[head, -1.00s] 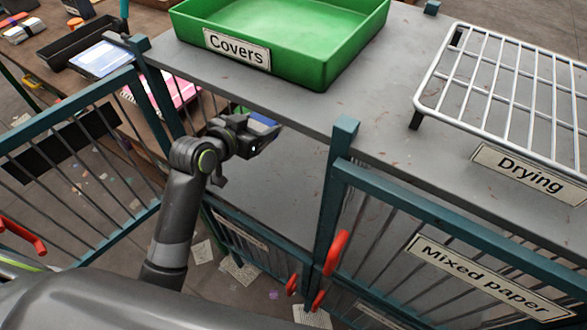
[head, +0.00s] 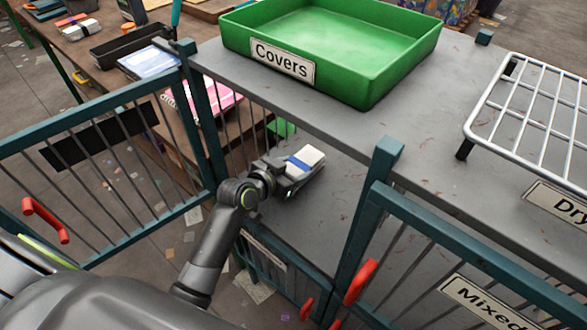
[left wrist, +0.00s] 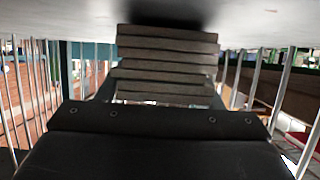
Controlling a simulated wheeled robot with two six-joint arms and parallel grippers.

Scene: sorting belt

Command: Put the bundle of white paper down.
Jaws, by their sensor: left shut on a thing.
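The bundle of white paper (head: 311,155) has a blue band around it. My left gripper (head: 298,172) is shut on it. I cannot tell whether the bundle touches that floor. In the left wrist view a dark ridged finger of my left gripper (left wrist: 167,65) fills the middle, and the bundle cannot be made out there. My right gripper is not in view.
A green tray labelled Covers (head: 285,62) and a white wire rack (head: 545,95) stand on the grey tabletop (head: 345,135). A teal post (head: 365,225) rises right of the gripper. A barred gate (head: 110,180) stands at left.

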